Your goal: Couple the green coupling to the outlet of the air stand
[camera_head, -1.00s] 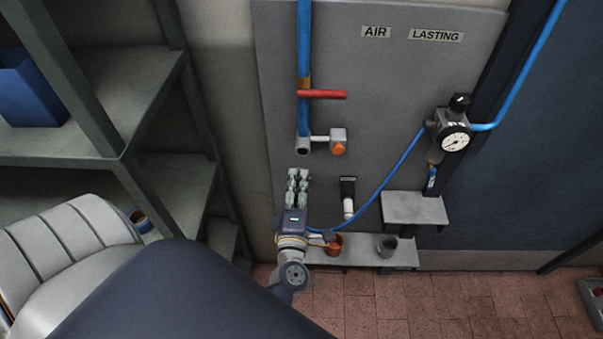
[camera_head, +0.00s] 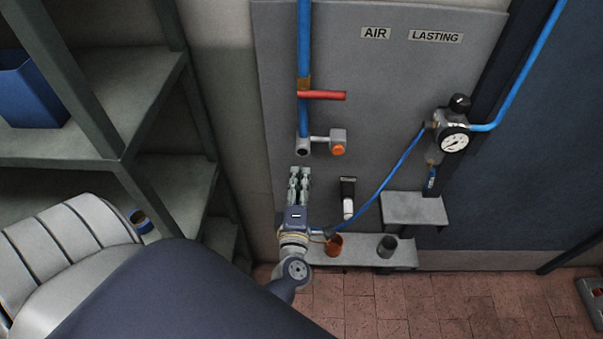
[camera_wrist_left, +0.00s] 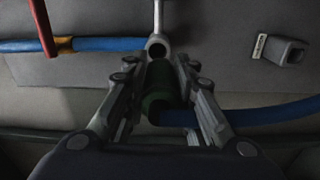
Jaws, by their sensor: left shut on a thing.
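The green coupling (camera_wrist_left: 158,84) sits between the fingers of my left gripper (camera_wrist_left: 158,72), with a blue hose (camera_wrist_left: 240,115) joined to its near end. In the head view this gripper (camera_head: 299,174) is shut on it, and its fingers mostly hide the coupling. The outlet (camera_wrist_left: 158,47) is a grey round fitting with a dark opening. It also shows in the head view (camera_head: 303,147), at the bottom of the blue pipe, just above the fingertips. The coupling's far end lies close to the outlet in the wrist view; I cannot tell whether they touch. My right gripper is not in view.
A red valve handle (camera_head: 322,95) crosses the pipe. A block with an orange button (camera_head: 338,149) is right of the outlet. A black holder (camera_head: 347,187), a gauge (camera_head: 454,142), and orange (camera_head: 334,245) and grey (camera_head: 387,246) cups are nearby. Shelving (camera_head: 120,160) stands left.

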